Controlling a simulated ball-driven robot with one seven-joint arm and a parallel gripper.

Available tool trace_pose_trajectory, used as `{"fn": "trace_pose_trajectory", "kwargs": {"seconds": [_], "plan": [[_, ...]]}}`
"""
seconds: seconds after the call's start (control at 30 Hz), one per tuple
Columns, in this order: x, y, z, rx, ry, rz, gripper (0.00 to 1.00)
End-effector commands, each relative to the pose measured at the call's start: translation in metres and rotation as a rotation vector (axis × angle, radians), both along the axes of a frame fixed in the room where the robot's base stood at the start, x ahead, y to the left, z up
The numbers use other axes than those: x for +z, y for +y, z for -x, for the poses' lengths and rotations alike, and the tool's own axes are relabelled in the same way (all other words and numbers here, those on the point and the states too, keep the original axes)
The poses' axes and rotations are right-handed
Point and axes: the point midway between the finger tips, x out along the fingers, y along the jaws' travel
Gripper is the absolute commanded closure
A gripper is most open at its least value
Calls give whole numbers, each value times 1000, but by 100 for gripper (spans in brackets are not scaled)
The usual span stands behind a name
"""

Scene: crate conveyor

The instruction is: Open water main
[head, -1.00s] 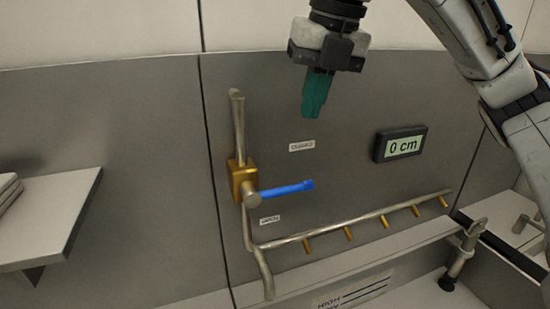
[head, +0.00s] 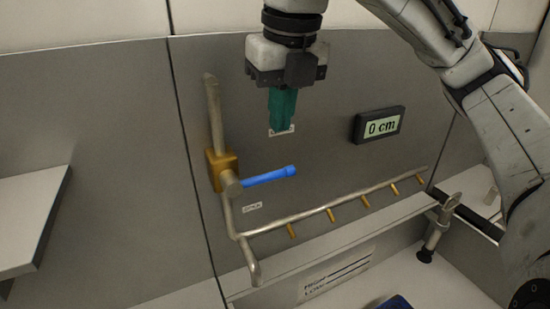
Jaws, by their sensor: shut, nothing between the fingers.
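The water main valve is a brass block (head: 221,168) on a grey vertical pipe fixed to the wall panel. Its blue lever handle (head: 268,176) points right and slightly up. A small label (head: 252,208), seemingly reading "OPEN", sits below the lever. Another label (head: 272,131) above the lever is mostly hidden behind my fingers. My gripper (head: 281,128) has green fingers, shut and empty, pointing down. In the picture it hangs just above the lever's end, with a gap between them.
A dark display (head: 379,125) reads "0 cm" to the right. A grey pipe (head: 330,206) with several brass nozzles runs below, over a ledge. A light shelf (head: 32,215) juts out at left. A blue object (head: 394,303) shows at the bottom edge.

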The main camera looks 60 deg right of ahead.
Motion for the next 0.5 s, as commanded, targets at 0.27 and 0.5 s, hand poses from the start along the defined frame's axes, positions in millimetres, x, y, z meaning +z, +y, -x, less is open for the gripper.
{"fn": "trace_pose_trajectory", "kwargs": {"seconds": [0.27,0.5], "plan": [[-54,-6,-8,0,2,-2,100],[-84,-9,-14,-1,0,-2,100]]}}
